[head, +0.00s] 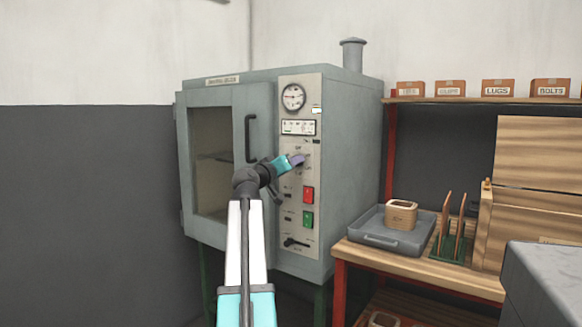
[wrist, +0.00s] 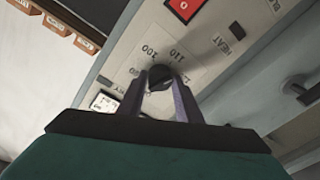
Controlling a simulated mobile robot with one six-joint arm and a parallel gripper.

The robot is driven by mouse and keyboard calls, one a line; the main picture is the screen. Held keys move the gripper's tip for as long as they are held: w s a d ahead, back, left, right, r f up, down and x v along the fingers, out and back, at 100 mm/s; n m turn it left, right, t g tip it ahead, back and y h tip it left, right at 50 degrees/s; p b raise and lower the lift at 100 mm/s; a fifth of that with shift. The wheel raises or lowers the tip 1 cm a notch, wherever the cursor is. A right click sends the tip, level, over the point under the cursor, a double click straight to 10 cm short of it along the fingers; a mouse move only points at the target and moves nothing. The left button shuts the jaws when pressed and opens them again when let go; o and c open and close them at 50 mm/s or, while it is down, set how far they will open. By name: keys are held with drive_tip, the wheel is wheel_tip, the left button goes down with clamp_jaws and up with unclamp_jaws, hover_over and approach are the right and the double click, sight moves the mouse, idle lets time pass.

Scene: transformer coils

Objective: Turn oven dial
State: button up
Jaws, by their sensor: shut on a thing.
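The oven (head: 345,170) is a grey-green cabinet with a windowed door on its left and a light control panel on its right. The black oven dial (wrist: 160,78) sits on the panel, with printed numbers such as 100 and 110 around it in the wrist view. My gripper (wrist: 164,92) has its two purple fingers on either side of the dial, shut on it. In the head view my gripper (head: 297,160) reaches the panel from the left and mostly covers the dial.
A red button (head: 308,195) and a green button (head: 307,219) sit below the dial, with a black lever (head: 296,243) lower down. A black door handle (head: 251,138) sticks out at left. A wooden bench at right carries a grey tray (head: 375,237) with a wooden coil form (head: 401,214).

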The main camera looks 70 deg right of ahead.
drive_tip(key=shift+w+m+b, duration=0.2)
drive_tip(key=shift+m+b, duration=1.8)
drive_tip(key=shift+b, duration=0.6)
drive_tip(key=shift+m+g+b, duration=0.3)
drive_tip(key=shift+m+b, duration=1.5)
drive_tip(key=shift+b, duration=0.25)
idle(3.3)
